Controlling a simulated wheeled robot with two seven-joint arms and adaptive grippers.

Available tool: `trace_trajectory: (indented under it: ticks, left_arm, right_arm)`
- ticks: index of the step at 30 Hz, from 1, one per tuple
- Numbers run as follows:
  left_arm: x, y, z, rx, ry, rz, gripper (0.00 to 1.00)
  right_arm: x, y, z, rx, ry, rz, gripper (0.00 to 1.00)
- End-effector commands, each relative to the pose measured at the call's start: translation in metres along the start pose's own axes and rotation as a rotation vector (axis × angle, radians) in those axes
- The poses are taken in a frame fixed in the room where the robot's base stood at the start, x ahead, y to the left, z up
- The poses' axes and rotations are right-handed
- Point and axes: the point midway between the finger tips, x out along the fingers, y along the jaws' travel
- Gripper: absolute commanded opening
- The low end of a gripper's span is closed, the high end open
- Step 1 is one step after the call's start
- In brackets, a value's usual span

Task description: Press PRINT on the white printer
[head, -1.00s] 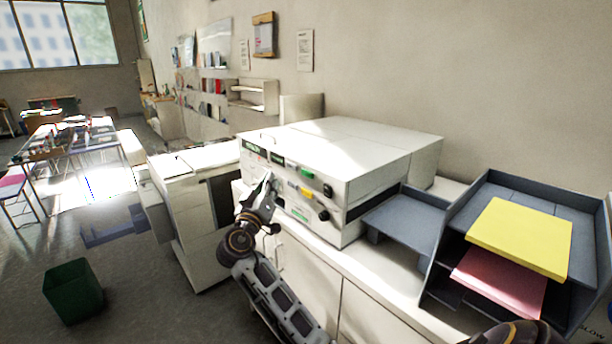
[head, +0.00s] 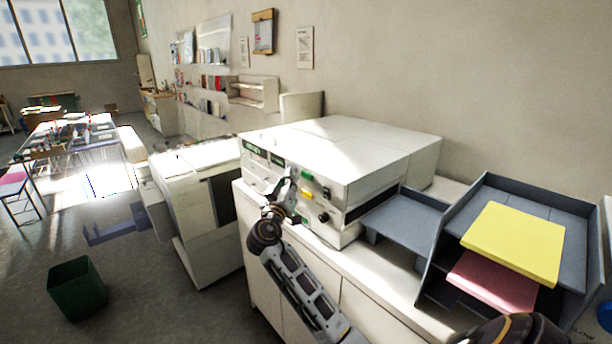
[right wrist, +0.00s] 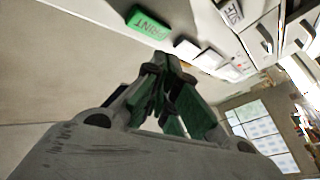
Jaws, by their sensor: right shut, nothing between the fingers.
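The white printer (head: 375,150) stands on a white cabinet, its control panel facing front-left. A green button (head: 307,177) shows on the panel. In the right wrist view a green button marked PRINT (right wrist: 148,22) is at the top, just beyond the fingertips. My right gripper (head: 290,173) is shut and empty in front of the panel, left of the green button, and hides part of the panel. Its shut fingers (right wrist: 160,62) also show in the right wrist view. A small gap to PRINT seems to show there; the depth is hard to judge. My left gripper is not in view.
Yellow (head: 515,242) and pink (head: 495,280) paper stacks lie in a dark grey sorter right of the printer. A second white machine (head: 195,205) stands to the left. A green bin (head: 77,288) is on the floor.

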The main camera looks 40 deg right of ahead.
Motion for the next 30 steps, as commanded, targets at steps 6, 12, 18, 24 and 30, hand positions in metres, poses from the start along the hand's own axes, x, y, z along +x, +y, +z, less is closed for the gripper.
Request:
trace_trajectory:
  ticks: [6,12,18,24,30]
  left_arm:
    - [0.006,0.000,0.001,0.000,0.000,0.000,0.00]
    - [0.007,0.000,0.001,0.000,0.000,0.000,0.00]
    - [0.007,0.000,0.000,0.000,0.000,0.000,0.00]
    - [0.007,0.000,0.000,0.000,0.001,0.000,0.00]
    - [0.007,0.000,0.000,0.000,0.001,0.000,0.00]
  right_arm:
    - [0.010,0.005,0.008,0.000,0.000,0.000,0.00]
    - [0.014,0.007,0.009,0.000,0.000,0.000,0.00]
    - [0.014,0.007,0.009,0.000,0.000,0.000,0.00]
    - [0.014,0.007,0.009,0.000,0.000,0.000,0.00]
    - [0.014,0.007,0.009,0.000,0.000,0.000,0.00]
